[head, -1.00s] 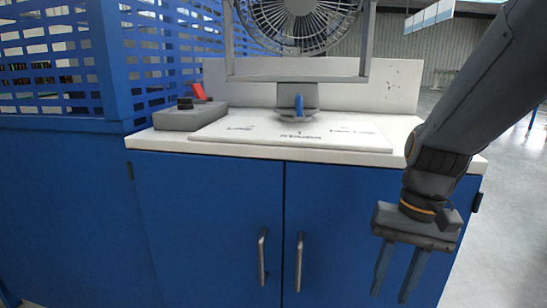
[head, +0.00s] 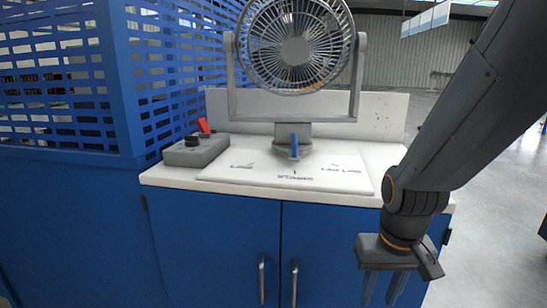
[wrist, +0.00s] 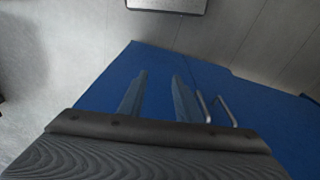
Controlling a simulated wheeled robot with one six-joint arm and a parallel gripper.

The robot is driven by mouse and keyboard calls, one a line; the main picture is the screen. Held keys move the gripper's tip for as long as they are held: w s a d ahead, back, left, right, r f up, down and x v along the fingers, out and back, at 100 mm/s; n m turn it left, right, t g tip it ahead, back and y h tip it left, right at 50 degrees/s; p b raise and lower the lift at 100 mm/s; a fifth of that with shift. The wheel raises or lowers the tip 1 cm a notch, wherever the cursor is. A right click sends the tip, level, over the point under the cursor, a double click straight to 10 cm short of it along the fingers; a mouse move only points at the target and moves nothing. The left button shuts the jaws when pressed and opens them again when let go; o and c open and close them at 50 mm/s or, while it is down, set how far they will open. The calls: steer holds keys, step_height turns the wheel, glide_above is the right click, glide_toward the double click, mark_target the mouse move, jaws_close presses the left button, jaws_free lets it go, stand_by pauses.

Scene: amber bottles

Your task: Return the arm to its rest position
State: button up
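My gripper (head: 385,287) hangs at the lower right of the head view, in front of the right door of a blue cabinet (head: 215,235). Its two fingers point down and stand apart with nothing between them. In the wrist view the fingers (wrist: 160,98) also show a clear gap, with blue surface behind them. My arm comes down from the upper right corner of the head view. No amber bottle is in view.
A grey fan (head: 295,50) in a frame stands on the white worktop (head: 175,178), on a marked board (head: 225,172). A grey box (head: 195,150) with a red part sits to its left. Two metal door handles (head: 262,278) stick out. Blue slatted panels rise at left; open floor lies at right.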

step_height(320, 180, up, 8)
steer(key=a+f+p, duration=0.1)
steer(key=a+p, duration=0.1)
steer(key=p, duration=0.5)
steer(key=shift+n, duration=0.4)
step_height(320, 180, down, 5)
steer(key=b, duration=0.5)
steer(key=shift+s+f, duration=0.1)
steer(key=shift+d, duration=0.1)
